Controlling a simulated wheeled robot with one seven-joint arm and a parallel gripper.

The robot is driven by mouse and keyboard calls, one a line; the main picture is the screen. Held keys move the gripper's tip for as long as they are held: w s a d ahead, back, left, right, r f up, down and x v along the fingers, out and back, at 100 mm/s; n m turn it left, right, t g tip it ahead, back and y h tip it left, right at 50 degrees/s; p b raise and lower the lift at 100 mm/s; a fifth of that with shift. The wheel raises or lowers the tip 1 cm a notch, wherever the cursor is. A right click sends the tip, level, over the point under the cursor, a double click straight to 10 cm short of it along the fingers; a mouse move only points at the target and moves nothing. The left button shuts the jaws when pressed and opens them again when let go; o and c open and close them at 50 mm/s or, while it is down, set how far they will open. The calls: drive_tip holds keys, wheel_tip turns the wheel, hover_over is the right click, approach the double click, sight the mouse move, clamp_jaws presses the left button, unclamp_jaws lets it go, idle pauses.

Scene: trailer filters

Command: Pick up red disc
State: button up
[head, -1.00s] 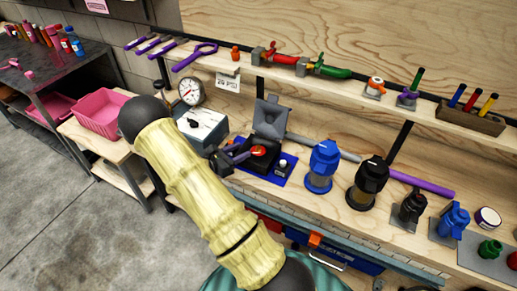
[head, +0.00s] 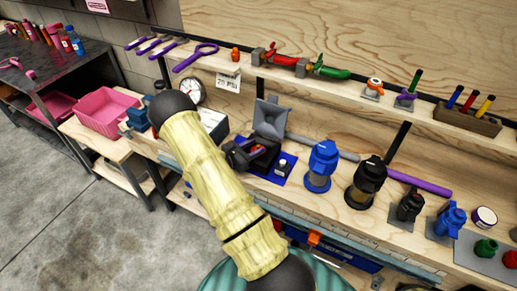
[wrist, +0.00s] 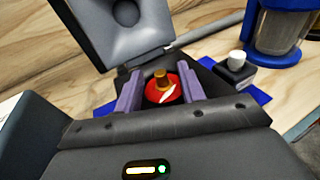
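The red disc (wrist: 158,97) shows in the wrist view, with a brass knob on top. It sits in a dark case whose grey lid (wrist: 118,25) stands open behind it. My gripper (wrist: 160,84) is open, with one purple finger on each side of the disc. Whether the fingers touch the disc is not clear. In the head view my gripper (head: 258,151) is at the open case, whose lid (head: 269,117) is raised. The gripper largely hides the disc there.
The case stands on a blue mat (head: 280,177) beside a small dark bottle with a white cap (wrist: 235,66). A blue-topped jar (head: 322,162) and a black-topped jar (head: 366,182) stand to the right.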

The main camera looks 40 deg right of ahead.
idle(0.4)
clamp_jaws()
drive_tip(key=shift+r, duration=0.15)
wheel_tip(320, 180, up, 10)
drive_tip(key=shift+b, duration=0.4)
drive_tip(key=shift+a, duration=0.1)
idle(0.4)
